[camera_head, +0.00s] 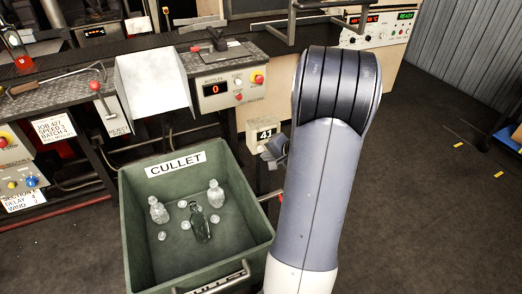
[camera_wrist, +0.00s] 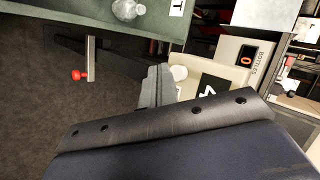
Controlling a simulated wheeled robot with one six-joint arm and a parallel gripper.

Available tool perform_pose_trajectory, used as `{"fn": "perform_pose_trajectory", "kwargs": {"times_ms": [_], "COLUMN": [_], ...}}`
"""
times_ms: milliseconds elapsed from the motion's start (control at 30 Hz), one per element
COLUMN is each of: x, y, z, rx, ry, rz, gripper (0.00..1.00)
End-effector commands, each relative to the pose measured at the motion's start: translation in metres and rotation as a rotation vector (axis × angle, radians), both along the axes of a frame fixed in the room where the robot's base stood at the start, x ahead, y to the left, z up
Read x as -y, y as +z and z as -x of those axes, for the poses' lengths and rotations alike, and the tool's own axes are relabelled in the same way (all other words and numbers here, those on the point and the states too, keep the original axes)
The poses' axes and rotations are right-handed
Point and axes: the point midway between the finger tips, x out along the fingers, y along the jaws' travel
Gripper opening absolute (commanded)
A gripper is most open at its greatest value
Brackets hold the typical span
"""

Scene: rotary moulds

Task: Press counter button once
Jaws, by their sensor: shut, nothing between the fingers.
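The beige counter box (camera_head: 264,128) marked 41 sits below the bench, to the right of the green bin. In the wrist view its black-and-white number face (camera_wrist: 213,90) is partly hidden by my wrist. A pale round button (camera_wrist: 179,73) shows on the box's near side. My gripper (camera_head: 269,156) is shut and empty, just below the box in the head view. In the wrist view my gripper (camera_wrist: 160,70) is close beside the button; I cannot tell whether they touch. My arm hides the area to the right of the box.
A panel labelled BOTTLES (camera_head: 217,91) reads red 0 and has small buttons. The green CULLET bin (camera_head: 132,211) holds glass bottles and pieces, close to the left of my gripper. A red-knobbed lever (camera_wrist: 91,60) shows in the wrist view. Floor at right is open.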

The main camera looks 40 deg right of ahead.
Motion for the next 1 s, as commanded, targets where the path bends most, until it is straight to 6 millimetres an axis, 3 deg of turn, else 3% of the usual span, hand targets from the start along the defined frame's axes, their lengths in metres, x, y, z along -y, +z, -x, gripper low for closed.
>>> {"fn": "perform_pose_trajectory", "kwargs": {"times_ms": [1000], "x": [0.0021], "y": [0.0002], "z": [-0.0083], "rx": [0.0], "ry": [0.0], "rz": [0.0], "gripper": [0.0]}}
